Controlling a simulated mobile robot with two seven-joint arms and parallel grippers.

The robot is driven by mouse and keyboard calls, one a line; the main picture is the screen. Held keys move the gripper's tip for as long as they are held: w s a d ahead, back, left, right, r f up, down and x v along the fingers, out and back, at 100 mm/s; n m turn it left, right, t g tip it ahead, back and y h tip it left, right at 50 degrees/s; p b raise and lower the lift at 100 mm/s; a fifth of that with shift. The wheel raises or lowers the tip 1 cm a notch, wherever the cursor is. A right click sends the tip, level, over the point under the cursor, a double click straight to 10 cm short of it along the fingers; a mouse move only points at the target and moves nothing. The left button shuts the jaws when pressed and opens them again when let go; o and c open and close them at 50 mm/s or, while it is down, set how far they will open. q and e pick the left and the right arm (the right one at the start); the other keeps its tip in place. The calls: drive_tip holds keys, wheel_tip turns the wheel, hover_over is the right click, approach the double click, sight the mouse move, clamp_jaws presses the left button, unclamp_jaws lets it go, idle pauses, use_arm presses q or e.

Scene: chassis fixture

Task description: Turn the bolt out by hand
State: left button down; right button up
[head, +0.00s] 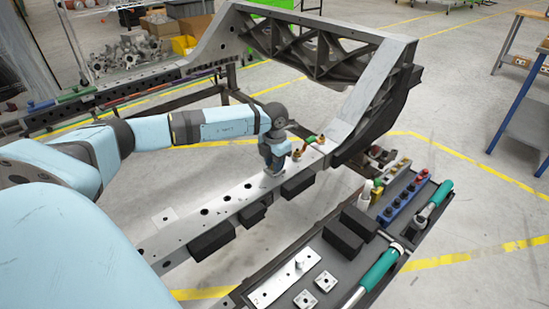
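The grey metal chassis rail (232,207) runs diagonally through the middle of the head view, with a row of holes along its top. My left gripper (274,172) points down onto the rail's top face, near its far end. It looks to be at or just above the surface. The fingers are small and dark here, so I cannot tell whether they are open or shut. No bolt shows clearly; one at the fingertips would be hidden by the gripper. A small brass-coloured fitting (297,155) stands on the rail just right of the gripper. My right gripper is out of view.
A green and orange piece (311,140) lies on the rail beyond the fitting. The tall chassis frame (372,82) rises behind. A dark tool tray (407,240) at right holds a green-handled tool (380,270), another green-handled tool (434,205), a blue socket rack (399,204) and plates.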

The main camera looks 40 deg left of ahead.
use_arm(q)
drive_tip(key=shift+r+n+p, duration=0.35)
drive_tip(key=shift+n+p, duration=0.5)
drive_tip(key=shift+n, duration=0.15)
drive_tip(key=n+p, duration=0.2)
drive_tip(key=n, duration=0.2)
drive_tip(key=shift+n+p, duration=0.35)
drive_tip(key=shift+n, duration=0.05)
drive_tip(key=n+p, duration=0.3)
drive_tip(key=n, duration=0.3)
drive_tip(key=shift+r+p, duration=0.15)
drive_tip(key=shift+p, duration=0.25)
drive_tip(key=shift+n+p, duration=0.3)
drive_tip(key=shift+n, duration=0.4)
drive_tip(key=shift+f+n, duration=0.25)
drive_tip(key=shift+n, duration=0.15)
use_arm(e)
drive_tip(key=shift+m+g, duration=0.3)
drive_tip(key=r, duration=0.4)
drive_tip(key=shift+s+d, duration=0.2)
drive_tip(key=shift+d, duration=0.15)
